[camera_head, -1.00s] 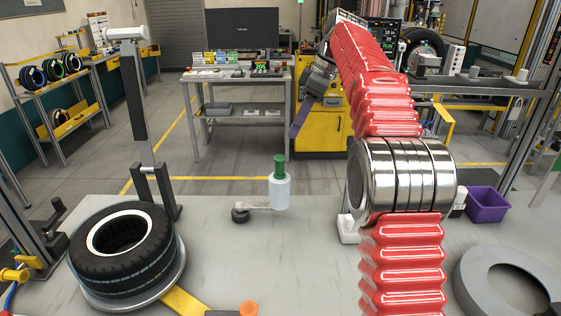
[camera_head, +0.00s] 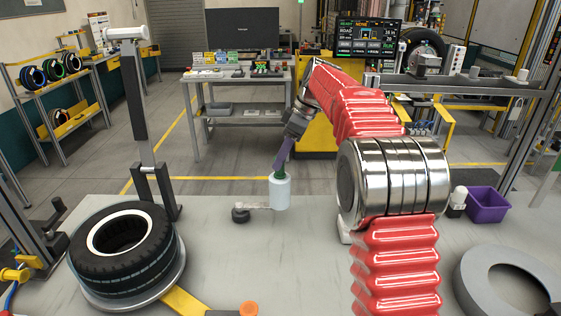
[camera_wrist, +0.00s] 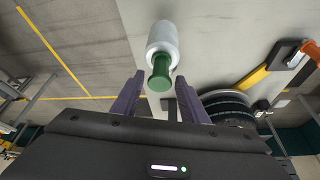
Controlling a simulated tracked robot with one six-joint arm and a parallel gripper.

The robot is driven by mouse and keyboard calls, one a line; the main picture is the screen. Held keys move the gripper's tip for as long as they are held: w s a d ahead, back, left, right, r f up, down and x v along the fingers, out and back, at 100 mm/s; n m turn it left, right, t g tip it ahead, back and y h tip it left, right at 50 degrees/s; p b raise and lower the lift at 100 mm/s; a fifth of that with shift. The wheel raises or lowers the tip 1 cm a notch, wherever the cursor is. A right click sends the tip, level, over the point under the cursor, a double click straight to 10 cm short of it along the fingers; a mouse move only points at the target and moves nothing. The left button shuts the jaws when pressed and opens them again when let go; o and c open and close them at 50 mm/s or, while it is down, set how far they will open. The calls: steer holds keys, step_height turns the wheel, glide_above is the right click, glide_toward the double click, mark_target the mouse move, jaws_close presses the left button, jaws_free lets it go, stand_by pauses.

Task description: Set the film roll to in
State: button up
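A white cylinder with a green handle, which looks like the film roll (camera_head: 280,193), stands upright on the grey bench top. My gripper (camera_head: 279,167) points down at it from above, and its purple fingers overlap the green top in the head view. In the wrist view the film roll (camera_wrist: 163,42) lies straight ahead, with its green handle towards me. The purple fingers of my gripper (camera_wrist: 160,76) are spread, one on either side of the handle's near end, with gaps on both sides. The film roll's base is hidden in the wrist view.
A black tyre (camera_head: 125,248) lies on a round clamp at the left, beside a dark post (camera_head: 150,160). A small black knob (camera_head: 240,215) with a clear strip sits just left of the roll. A purple bin (camera_head: 487,205) and grey ring (camera_head: 510,283) are at the right.

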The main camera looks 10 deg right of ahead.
steer(key=shift+x, duration=1.15)
steer(key=shift+c, duration=0.5)
jaws_close()
steer(key=shift+d, duration=0.1)
